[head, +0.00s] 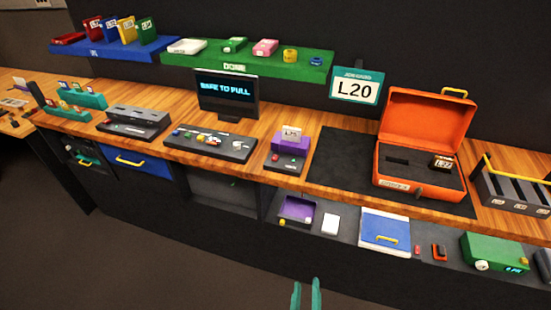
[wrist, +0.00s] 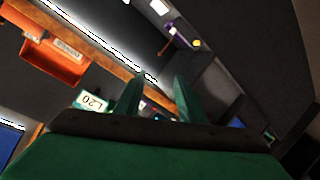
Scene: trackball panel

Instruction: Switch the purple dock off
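The purple dock (head: 287,154) stands on the wooden counter near the middle of the head view. Its base is dark, with small red details on the front. A white-labelled cartridge (head: 292,133) sits upright in its top; the label is too small to read surely. The switch cannot be made out clearly. My gripper (head: 307,287) has green fingers and is at the bottom of the head view, in front of the counter and well apart from the dock. In the wrist view the gripper (wrist: 156,82) has its fingers spread with nothing between them.
A monitor (head: 227,95) reads "SAFE TO PULL". A dark panel (head: 210,143) with small controls is left of the dock. A dark mat (head: 340,160) and an open orange case (head: 420,140) are to the right. A purple tray (head: 297,209) sits on the lower shelf. The floor in front is clear.

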